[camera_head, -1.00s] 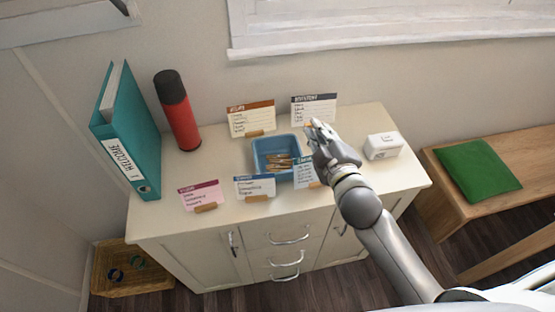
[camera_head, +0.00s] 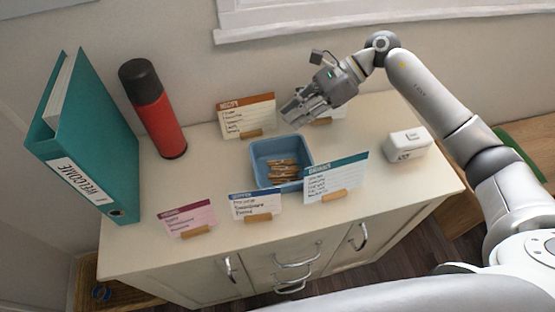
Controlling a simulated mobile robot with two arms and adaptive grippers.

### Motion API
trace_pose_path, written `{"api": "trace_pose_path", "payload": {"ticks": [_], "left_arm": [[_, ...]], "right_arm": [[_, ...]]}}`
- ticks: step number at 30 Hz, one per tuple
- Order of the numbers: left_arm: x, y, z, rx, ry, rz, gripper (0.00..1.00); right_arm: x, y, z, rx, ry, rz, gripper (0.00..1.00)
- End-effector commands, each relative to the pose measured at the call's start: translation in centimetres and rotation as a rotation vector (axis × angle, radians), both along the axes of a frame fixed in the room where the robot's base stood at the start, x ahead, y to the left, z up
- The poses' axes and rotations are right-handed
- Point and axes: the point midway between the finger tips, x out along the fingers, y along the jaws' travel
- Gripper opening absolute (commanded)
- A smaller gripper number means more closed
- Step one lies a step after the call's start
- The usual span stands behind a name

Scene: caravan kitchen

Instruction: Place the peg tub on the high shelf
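The peg tub (camera_head: 256,160) is a blue open tub with several wooden pegs (camera_head: 284,170) inside. It stands upright on the cream cabinet top, among the upright cards. My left gripper is not in view. I cannot make out a high shelf in the current view.
Cards stand close around the tub: an orange-topped one (camera_head: 246,113) behind, teal (camera_head: 337,177), blue (camera_head: 256,204) and pink (camera_head: 188,217) in front. A teal binder (camera_head: 95,150), red flask (camera_head: 158,115) and white box (camera_head: 404,144) stand farther out. A window ledge runs above.

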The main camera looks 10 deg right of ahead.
Motion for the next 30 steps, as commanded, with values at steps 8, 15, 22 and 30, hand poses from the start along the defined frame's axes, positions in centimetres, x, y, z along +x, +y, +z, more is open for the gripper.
{"api": "trace_pose_path", "payload": {"ticks": [8, 15, 22, 30], "left_arm": [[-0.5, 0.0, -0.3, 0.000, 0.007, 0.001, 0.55], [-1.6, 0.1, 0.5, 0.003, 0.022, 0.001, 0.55], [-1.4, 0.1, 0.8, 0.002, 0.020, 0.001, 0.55], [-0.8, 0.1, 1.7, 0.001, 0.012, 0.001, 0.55]], "right_arm": [[-0.5, -2.5, -1.9, -0.122, 0.010, 0.063, 0.13], [-0.8, 0.1, -4.3, -0.118, 0.010, 0.061, 0.13], [-0.9, 1.4, -5.6, -0.117, 0.009, 0.060, 0.13], [-1.2, 4.2, -8.3, -0.116, 0.011, 0.059, 0.13]]}}
